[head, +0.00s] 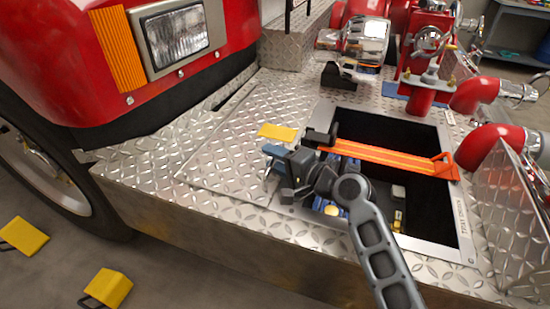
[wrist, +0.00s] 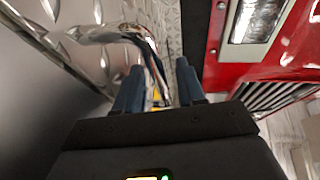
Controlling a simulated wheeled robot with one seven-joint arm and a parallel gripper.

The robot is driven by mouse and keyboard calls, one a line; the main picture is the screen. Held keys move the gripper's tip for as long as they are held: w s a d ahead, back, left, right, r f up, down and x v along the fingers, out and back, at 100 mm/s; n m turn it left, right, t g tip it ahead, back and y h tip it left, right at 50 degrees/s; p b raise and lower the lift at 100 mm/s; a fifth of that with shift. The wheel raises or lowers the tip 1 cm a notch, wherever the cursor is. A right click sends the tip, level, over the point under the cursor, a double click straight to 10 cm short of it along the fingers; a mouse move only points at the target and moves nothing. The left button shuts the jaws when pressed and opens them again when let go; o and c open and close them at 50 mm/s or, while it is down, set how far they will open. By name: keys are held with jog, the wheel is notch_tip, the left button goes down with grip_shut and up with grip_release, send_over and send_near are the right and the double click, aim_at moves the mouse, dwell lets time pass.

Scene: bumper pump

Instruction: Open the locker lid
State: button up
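A diamond-plate panel (head: 225,150) lies flat in the bumper deck, left of an open well (head: 390,128). It looks like the locker lid; I cannot tell its hinge side. A yellow tab (head: 278,132) shows on the deck by the panel's right side. My gripper (head: 273,155) is low over the panel's right edge, just in front of the tab, with its fingers pointing left. In the wrist view my two blue fingers (wrist: 159,85) stand apart. A curved chrome bar (wrist: 150,60) runs into the gap between them; I cannot tell whether they touch it.
An orange strap (head: 385,157) spans the open well. Red and chrome pipe fittings (head: 497,145) stand along its right side. The red truck front with a headlight (head: 177,37) rises at the back left. Yellow chocks (head: 106,288) lie on the floor. The deck's left part is clear.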

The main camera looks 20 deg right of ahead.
jog(key=shift+c, duration=0.4)
grip_shut()
